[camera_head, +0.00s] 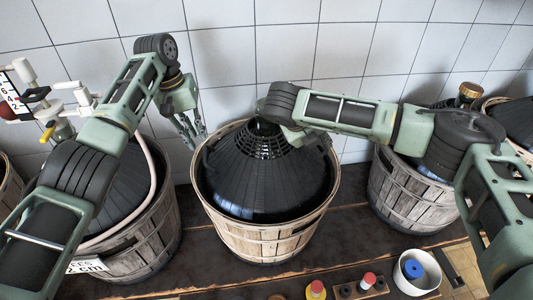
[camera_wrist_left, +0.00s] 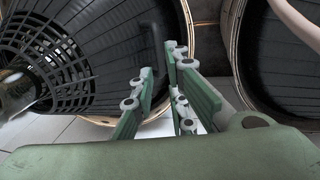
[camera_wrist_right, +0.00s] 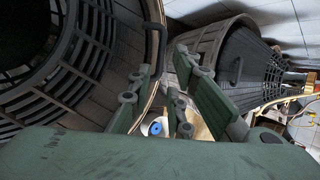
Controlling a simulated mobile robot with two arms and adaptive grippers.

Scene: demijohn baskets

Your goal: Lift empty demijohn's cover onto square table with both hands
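A black conical demijohn cover (camera_head: 262,180) with an open-lattice top sits in the middle wooden basket (camera_head: 265,240). The cover also shows in the left wrist view (camera_wrist_left: 95,50) and the right wrist view (camera_wrist_right: 85,75). My left gripper (camera_head: 194,138) is open beside the cover's left side, near a dark handle (camera_wrist_left: 155,38). My right gripper (camera_wrist_right: 162,62) is open near the cover's right handle (camera_wrist_right: 154,40); in the head view its fingers are mostly hidden by my arm. Neither gripper clearly touches the cover. I cannot make out a square table for certain.
Similar baskets stand left (camera_head: 150,240) and right (camera_head: 405,200). A pale hose (camera_head: 150,180) runs over the left one. A tiled wall (camera_head: 285,45) is close behind. A white pot with a blue item (camera_head: 413,268) and small red-topped items (camera_head: 368,280) stand at the front right.

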